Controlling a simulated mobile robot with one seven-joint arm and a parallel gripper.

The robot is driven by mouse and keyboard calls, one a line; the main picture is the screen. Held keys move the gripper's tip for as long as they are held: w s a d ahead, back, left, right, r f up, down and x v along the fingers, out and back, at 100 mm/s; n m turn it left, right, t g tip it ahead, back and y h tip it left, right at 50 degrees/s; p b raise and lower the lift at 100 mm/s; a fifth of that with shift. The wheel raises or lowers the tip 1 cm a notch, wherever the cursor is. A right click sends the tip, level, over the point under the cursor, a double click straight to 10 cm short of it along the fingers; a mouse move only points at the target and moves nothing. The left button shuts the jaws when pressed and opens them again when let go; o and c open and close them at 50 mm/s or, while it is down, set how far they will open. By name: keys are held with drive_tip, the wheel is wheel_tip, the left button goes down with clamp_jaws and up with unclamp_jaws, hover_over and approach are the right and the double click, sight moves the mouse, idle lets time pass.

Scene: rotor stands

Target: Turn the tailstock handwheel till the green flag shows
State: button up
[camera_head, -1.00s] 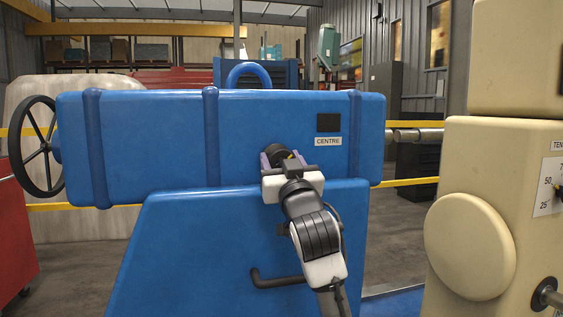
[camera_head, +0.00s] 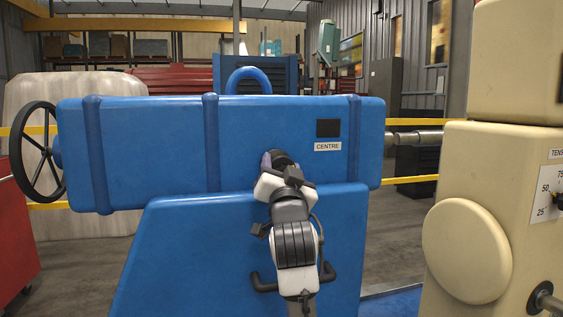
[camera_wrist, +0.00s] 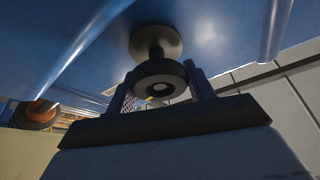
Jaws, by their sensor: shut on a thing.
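The blue tailstock (camera_head: 150,150) fills the middle of the head view. A black spoked handwheel (camera_head: 38,152) is at its left end, far from my gripper. A small square window (camera_head: 328,128) above the CENTRE label (camera_head: 328,146) is dark, with no green in it. My gripper (camera_head: 277,163) is at the tailstock's front face, below left of the label. In the wrist view, my gripper (camera_wrist: 160,84) has its fingers on either side of a dark round knob (camera_wrist: 158,78), shut on it. A wider dark disc is behind this knob. In the head view my gripper partly hides the knob.
A black bent handle (camera_head: 262,284) sticks out of the blue base (camera_head: 170,260) below my arm. A cream machine housing (camera_head: 470,150) with a dial stands at the right. A red cabinet (camera_head: 18,240) is at the left edge. Yellow rails (camera_head: 410,181) run behind.

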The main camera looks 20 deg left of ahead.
drive_tip(key=m+h+p, duration=0.2)
drive_tip(key=m, duration=0.3)
drive_tip(key=shift+a+r, duration=0.1)
drive_tip(key=m+h+p, duration=0.1)
drive_tip(key=m+h, duration=0.1)
drive_tip(key=m, duration=0.2)
drive_tip(key=shift+m+g+p, duration=0.3)
drive_tip(key=m+g+h+p, duration=0.1)
drive_tip(key=m, duration=0.3)
drive_tip(key=m+g+p, duration=0.1)
drive_tip(key=m, duration=0.1)
drive_tip(key=m+p, duration=0.1)
drive_tip(key=m, duration=0.1)
drive_tip(key=shift+f+g+h, duration=0.2)
drive_tip(key=shift+g+h, duration=0.2)
drive_tip(key=m+g+p, duration=0.1)
drive_tip(key=m, duration=0.2)
drive_tip(key=shift+f, duration=0.1)
drive_tip(key=m+g+y+p, duration=0.1)
drive_tip(key=m+g, duration=0.1)
drive_tip(key=m, duration=0.2)
drive_tip(key=m+g+y+p, duration=0.1)
drive_tip(key=m, duration=0.1)
drive_tip(key=shift+f+m+g+y, duration=0.1)
drive_tip(key=shift+m+g+y, duration=0.2)
drive_tip(key=shift+f+m+g+y+p, duration=0.1)
drive_tip(key=shift+m+g+y+p, duration=0.55)
drive_tip(key=shift+m, duration=0.55)
